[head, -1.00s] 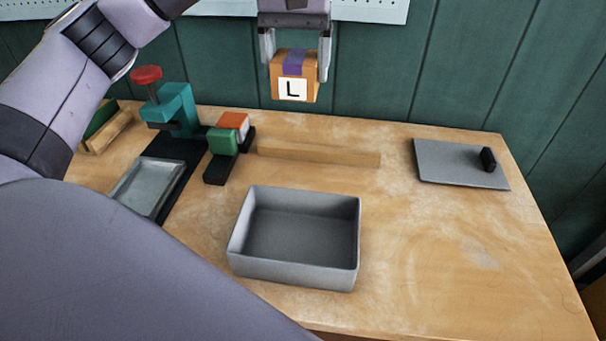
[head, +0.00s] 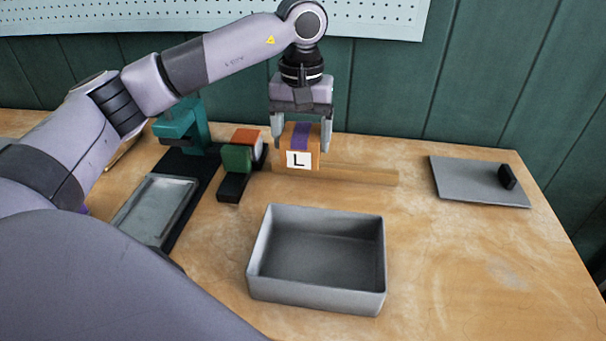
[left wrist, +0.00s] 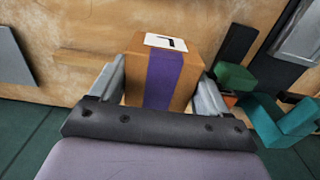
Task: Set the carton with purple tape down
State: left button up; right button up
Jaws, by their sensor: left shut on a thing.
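The carton with purple tape (head: 301,158) is a small orange-brown box with a purple strip over its top and a white label marked L on its front. It also shows in the left wrist view (left wrist: 183,84). My left gripper (head: 301,140) comes down from above and is shut on the carton's two sides. The carton is upright, in front of part of the wooden strip (head: 365,175) at the back of the table. Whether its bottom touches anything is hard to tell. My right gripper is not in view.
An open grey bin (head: 316,296) stands empty at the front middle. A grey lid with a black knob (head: 465,186) lies at the right. Green and orange blocks (head: 236,158), a teal clamp (head: 184,128) and a metal tray (head: 156,208) are at the left. The right front table is clear.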

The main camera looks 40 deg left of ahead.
aim_at(301, 132)
pick_arm(q)
notch_tip(301, 132, down, 8)
jog(key=shift+f, duration=0.2)
dwell(0.3)
jog(key=shift+f, duration=0.2)
jog(key=o, duration=1.3)
notch_tip(301, 132, up, 12)
jog(key=shift+r, duration=0.2)
